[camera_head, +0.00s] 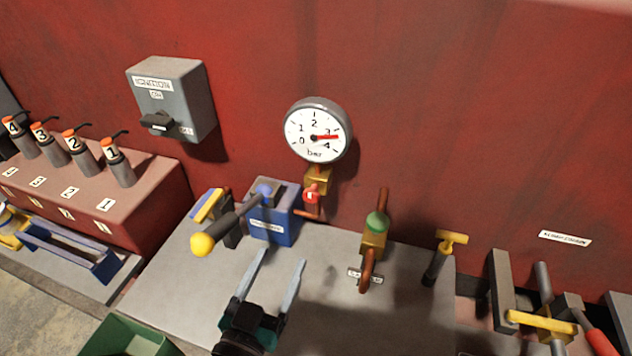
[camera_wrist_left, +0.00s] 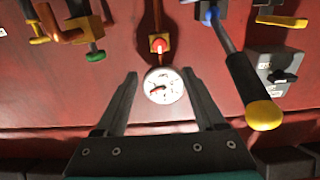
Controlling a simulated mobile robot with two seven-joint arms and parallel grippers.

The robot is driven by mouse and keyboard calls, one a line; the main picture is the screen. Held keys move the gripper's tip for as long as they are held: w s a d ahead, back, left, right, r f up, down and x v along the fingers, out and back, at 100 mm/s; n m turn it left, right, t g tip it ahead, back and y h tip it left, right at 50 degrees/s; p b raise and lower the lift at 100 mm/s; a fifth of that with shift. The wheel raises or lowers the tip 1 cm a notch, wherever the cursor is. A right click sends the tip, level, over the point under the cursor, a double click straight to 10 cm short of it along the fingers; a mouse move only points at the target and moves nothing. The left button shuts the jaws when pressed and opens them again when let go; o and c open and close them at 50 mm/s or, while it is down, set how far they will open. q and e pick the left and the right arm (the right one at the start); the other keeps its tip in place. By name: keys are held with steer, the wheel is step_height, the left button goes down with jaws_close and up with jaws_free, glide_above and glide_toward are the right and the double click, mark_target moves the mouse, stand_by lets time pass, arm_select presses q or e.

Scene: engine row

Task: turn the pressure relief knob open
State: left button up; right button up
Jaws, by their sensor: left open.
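A small red knob (camera_head: 312,194) sits on a brass fitting (camera_head: 319,180) just below the round pressure gauge (camera_head: 318,131), whose red needle points near 3. I take it as the relief knob, though I can read no label on it. In the left wrist view the red knob (camera_wrist_left: 159,46) shows on its brass fitting, next to the gauge (camera_wrist_left: 163,85). My left gripper (camera_head: 281,262) is open and empty above the grey bench, in front of the knob and apart from it. Its spread fingers (camera_wrist_left: 159,75) frame the gauge in the wrist view. My right gripper is out of view.
A blue box (camera_head: 273,225) with a yellow-tipped lever (camera_head: 202,244) stands close left of the knob. A green knob (camera_head: 377,222) on a copper pipe and a yellow T-handle (camera_head: 451,238) stand to the right. A grey ignition box (camera_head: 172,98) hangs on the wall.

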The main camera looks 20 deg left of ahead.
arm_select(q)
glide_toward(310, 197)
steer(key=w, duration=0.6)
steer(key=shift+w+d+r, duration=0.1)
steer(key=shift+w, duration=1.05)
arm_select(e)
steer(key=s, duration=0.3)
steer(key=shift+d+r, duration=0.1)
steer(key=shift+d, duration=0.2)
arm_select(q)
steer(key=shift+c, duration=0.2)
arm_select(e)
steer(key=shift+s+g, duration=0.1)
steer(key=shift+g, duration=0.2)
arm_select(q)
steer(key=shift+c, duration=0.7)
jaws_close()
